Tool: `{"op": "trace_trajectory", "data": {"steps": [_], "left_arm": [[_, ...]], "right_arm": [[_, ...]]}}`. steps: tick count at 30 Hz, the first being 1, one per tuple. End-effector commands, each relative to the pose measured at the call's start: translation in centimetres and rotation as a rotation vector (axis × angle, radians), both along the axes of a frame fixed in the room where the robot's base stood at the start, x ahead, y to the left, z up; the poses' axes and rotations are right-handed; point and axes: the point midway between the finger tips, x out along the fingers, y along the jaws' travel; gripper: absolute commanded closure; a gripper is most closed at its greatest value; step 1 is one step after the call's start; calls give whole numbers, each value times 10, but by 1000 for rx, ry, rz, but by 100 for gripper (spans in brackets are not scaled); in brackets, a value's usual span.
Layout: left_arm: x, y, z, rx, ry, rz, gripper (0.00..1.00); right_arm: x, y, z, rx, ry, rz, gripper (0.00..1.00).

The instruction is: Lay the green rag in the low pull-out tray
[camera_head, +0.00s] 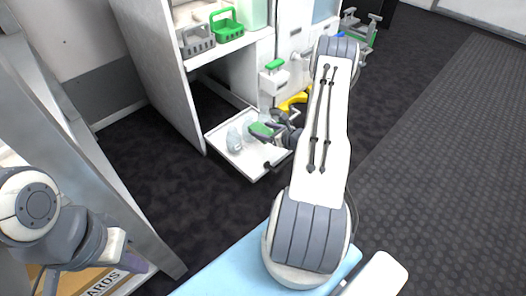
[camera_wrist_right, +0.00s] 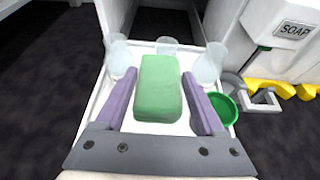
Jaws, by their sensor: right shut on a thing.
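The green rag, a thick folded block (camera_wrist_right: 158,88), is between the purple fingers of my right gripper (camera_wrist_right: 160,105) in the right wrist view. It also shows in the head view (camera_head: 261,129), where my right gripper (camera_head: 270,133) is shut on it above the low pull-out tray. The white tray (camera_head: 250,174) sticks out at floor level from the cabinet; its rim also shows in the right wrist view (camera_wrist_right: 92,112). I cannot tell whether the rag touches the tray. My left gripper (camera_head: 122,256) is at the lower left, partly hidden, far from the rag.
Clear cups (camera_wrist_right: 120,58) stand in the tray's far part, beside and beyond the rag. A green bowl (camera_wrist_right: 223,109) is at the tray's right side. A soap dispenser (camera_wrist_right: 283,38) and yellow parts (camera_wrist_right: 268,88) are right. Grey and green baskets (camera_head: 228,28) sit on the upper shelf.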

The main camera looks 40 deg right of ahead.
Motion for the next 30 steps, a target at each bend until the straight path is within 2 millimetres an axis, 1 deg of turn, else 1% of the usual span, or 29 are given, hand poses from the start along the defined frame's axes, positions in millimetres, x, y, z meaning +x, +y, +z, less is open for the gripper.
{"op": "trace_trajectory", "data": {"steps": [1, 3, 6, 11, 17, 19, 25, 29, 30], "left_arm": [[0, 0, -16, 0, 0, 0, 100], [0, 0, -23, 0, 0, 0, 100], [0, 0, -29, 0, 0, 0, 100], [0, 0, -34, 0, 0, 0, 100], [0, 0, -57, 0, 0, 0, 100], [0, 0, -59, 0, 0, 0, 100], [0, 0, -56, 0, 0, 0, 100], [0, 0, -58, 0, 0, 0, 100], [0, 0, -58, 0, 0, 0, 100]], "right_arm": [[0, 0, -20, 1, 0, 0, 90], [0, 0, -31, 0, -1, 0, 90], [0, 0, -40, 0, -1, 0, 90], [0, 0, -48, -1, -1, 0, 90], [0, 0, -79, 0, -1, 1, 90], [0, 0, -82, -2, -2, 1, 90], [0, 0, -79, -2, -2, 1, 90], [0, 0, -83, 0, -1, 1, 90], [0, 0, -83, 0, -1, 1, 25]]}}
